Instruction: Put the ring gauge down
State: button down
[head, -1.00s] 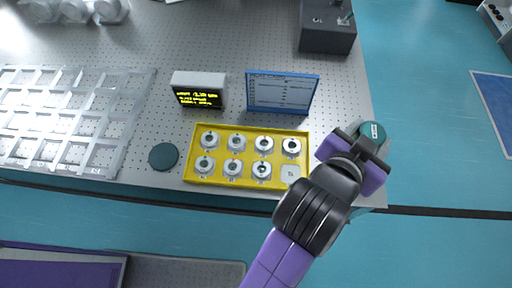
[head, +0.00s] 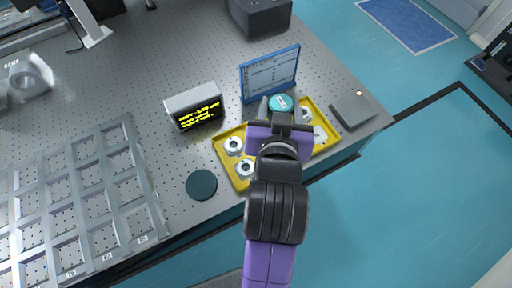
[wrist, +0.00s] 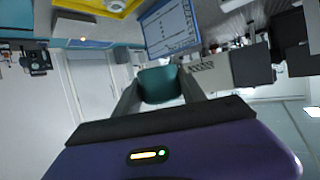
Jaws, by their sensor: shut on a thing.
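My gripper (head: 280,119) is shut on a teal round piece with a white label, which I take as the ring gauge (head: 281,102). In the wrist view the gauge (wrist: 160,84) sits between the two grey fingers. In the head view it appears over the yellow tray (head: 233,174), in front of the blue-framed panel; its height above the tray is hard to judge. Ring-shaped metal pieces, such as one at the left (head: 233,145), sit in the tray. My gripper and arm hide the tray's middle.
A dark teal disc (head: 201,184) lies left of the tray. A grey square plate (head: 353,109) lies to its right, near the table edge. The blue-framed panel (head: 269,74) and a display box (head: 194,107) stand behind. A grid rack (head: 92,150) fills the left.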

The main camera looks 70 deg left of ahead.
jog(key=shift+s, duration=0.3)
jog(key=shift+f, duration=0.4)
notch_tip(320, 180, down, 19)
jog(key=shift+a, duration=0.1)
jog(key=shift+f, duration=0.2)
jog(key=c, duration=0.7)
grip_release()
jog(key=shift+o, duration=0.2)
